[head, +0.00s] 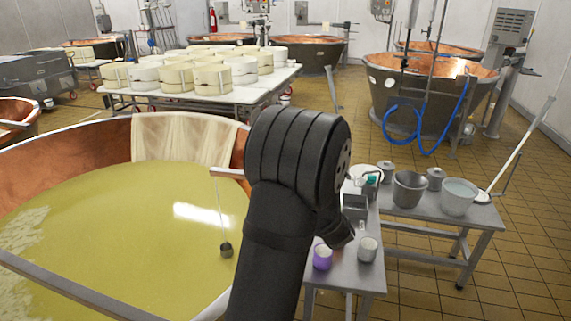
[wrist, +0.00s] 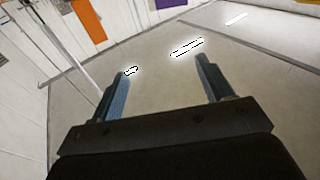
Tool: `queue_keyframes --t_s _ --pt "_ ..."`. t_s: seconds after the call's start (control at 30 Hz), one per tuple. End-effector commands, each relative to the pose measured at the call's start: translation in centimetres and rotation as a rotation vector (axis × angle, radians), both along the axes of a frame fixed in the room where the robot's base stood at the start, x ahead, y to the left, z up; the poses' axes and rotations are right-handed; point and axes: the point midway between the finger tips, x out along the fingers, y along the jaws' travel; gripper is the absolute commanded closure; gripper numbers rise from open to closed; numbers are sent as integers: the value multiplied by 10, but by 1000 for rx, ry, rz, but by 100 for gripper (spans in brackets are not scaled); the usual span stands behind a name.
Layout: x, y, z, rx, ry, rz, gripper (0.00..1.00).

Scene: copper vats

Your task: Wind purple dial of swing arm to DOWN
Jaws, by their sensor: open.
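I cannot make out a purple dial or a swing arm for sure in either view. In the head view, a small purple cup-like thing (head: 322,258) stands on the metal bench just right of my arm. My gripper (wrist: 161,66) shows in the wrist view, with its two fingers apart and nothing between them. It points up toward the pale ceiling and wall. In the head view my dark arm rises in the middle and hides part of the bench and vat; the gripper fingers do not show there.
A large copper vat (head: 65,135) of yellow liquid fills the left. The metal bench (head: 350,277) holds a white cup (head: 368,249); a second bench holds buckets (head: 409,189). Cheese moulds cover a table (head: 245,96) behind. Tiled floor (head: 420,275) is free at front right.

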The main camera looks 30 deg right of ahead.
Motion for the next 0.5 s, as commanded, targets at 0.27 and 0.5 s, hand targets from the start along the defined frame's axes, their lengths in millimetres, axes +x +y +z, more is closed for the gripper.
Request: queue_keyframes --t_s 0.27,0.5 --pt "-24 16 -33 84 118 86 27" --pt "7 14 -34 84 121 93 27"
